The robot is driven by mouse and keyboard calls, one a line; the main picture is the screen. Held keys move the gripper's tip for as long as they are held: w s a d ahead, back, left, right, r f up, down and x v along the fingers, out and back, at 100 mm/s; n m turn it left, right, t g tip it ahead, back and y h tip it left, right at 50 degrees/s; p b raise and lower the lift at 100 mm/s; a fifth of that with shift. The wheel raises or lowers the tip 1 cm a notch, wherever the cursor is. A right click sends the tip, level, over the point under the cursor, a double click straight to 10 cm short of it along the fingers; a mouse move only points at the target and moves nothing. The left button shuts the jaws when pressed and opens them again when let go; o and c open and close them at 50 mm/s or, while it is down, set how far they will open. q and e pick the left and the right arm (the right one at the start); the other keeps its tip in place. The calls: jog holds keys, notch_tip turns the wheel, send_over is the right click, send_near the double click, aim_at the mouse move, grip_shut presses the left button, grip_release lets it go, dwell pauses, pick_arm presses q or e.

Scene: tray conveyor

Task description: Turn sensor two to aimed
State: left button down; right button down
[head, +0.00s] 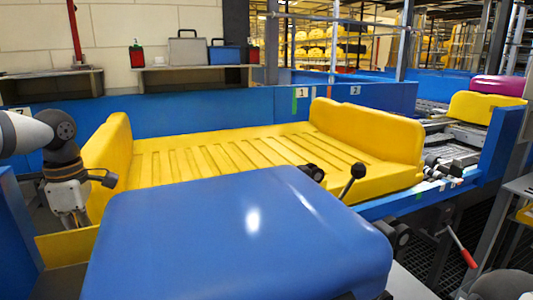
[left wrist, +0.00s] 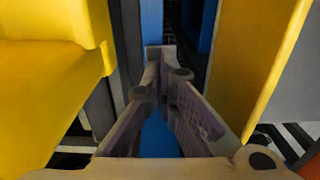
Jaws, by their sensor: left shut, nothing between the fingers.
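I cannot clearly make out sensor two. A plate marked 2 (head: 355,90) is on the blue side wall behind the yellow tray, with a plate marked 1 (head: 302,92) to its left. Small black and white fittings (head: 440,168) sit on the near blue rail right of the tray; I cannot tell whether one is a sensor or how it is turned. My left gripper (head: 74,224) points down at the far left, beside the yellow tray's left end. In the left wrist view its fingers (left wrist: 165,68) come together with nothing between them. My right gripper does not show.
The large yellow tray (head: 170,165) lies on the conveyor. A blue rounded cover (head: 230,235) fills the near foreground. A black-knobbed lever (head: 358,170) and a red-handled lever (head: 465,252) stand to the right. A yellow panel (left wrist: 270,65) is close right of the left fingers.

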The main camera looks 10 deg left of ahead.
pick_arm(q)
jog(key=shift+f, duration=0.3)
jog(key=shift+a, duration=0.3)
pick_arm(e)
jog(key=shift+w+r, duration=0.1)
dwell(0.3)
pick_arm(q)
jog(key=shift+a+r, duration=0.1)
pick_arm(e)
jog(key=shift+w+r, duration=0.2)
